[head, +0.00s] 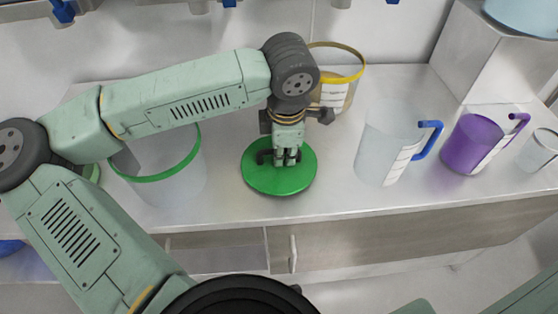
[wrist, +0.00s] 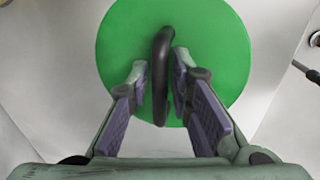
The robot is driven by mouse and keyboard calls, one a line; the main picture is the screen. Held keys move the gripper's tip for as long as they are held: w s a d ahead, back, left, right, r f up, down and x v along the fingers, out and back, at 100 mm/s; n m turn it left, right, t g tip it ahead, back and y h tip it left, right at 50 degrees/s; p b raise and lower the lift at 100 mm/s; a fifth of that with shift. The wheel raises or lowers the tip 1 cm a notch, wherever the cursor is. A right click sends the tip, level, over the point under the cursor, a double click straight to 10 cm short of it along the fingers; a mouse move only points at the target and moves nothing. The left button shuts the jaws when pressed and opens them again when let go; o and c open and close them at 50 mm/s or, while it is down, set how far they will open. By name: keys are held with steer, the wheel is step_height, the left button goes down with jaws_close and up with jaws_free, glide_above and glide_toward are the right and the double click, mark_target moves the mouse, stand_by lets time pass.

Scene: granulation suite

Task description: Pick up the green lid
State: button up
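The green lid (head: 278,183) lies flat on the metal counter in the head view, right of the clear bucket with the green rim (head: 160,178). The lid is a round disc with a black loop handle (wrist: 161,90). My gripper (head: 286,158) is over the lid, pointing down. In the wrist view, the green lid (wrist: 222,40) fills the upper middle, and the fingers of my gripper (wrist: 159,72) stand on either side of the handle. A narrow gap shows on the left of the handle; the right finger is very close to it. The fingers partly hide the handle in the head view.
A yellow-rimmed container (head: 345,82) stands behind my gripper. A clear jug with a blue handle (head: 385,150) and a purple jug (head: 470,143) stand to the right. The counter's front edge (head: 340,220) is close in front of the lid.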

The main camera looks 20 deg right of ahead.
jaws_close()
stand_by(0.3)
